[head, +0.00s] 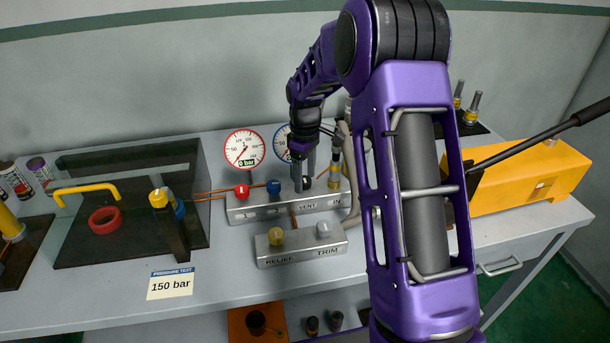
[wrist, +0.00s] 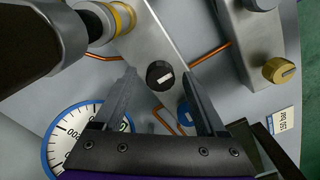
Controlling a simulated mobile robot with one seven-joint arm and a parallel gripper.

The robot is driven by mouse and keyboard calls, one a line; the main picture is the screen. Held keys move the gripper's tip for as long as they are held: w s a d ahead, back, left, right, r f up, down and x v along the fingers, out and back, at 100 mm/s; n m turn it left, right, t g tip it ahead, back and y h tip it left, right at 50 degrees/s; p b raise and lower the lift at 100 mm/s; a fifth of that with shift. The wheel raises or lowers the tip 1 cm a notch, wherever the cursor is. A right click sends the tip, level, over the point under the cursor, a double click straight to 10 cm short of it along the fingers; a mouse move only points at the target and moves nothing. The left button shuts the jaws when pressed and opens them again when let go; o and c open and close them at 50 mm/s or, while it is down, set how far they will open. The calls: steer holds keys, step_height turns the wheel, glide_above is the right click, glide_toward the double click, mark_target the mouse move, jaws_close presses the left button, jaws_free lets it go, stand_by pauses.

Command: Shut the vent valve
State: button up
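The vent valve is a black knob (wrist: 160,75) with a white mark on its face, on a grey metal manifold (head: 290,205). In the head view it sits above the VENT label, partly hidden by my fingers. My gripper (head: 303,168) points down over that knob. In the wrist view my gripper (wrist: 158,78) is open, with one finger on each side of the knob and gaps visible. I cannot tell how far down the fingers reach.
A red knob (head: 241,191) and a blue knob (head: 273,187) stand left of the vent knob. A pressure gauge (head: 245,149) reading 0 bar rises behind. A hose fitting (head: 335,171) is close on the right. The RELIEF/TRIM block (head: 301,247) lies in front.

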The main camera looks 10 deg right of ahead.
mark_target(304, 179)
steer(key=shift+r, duration=0.1)
step_height(304, 179, up, 17)
stand_by(0.5)
steer(key=shift+a+r, duration=0.1)
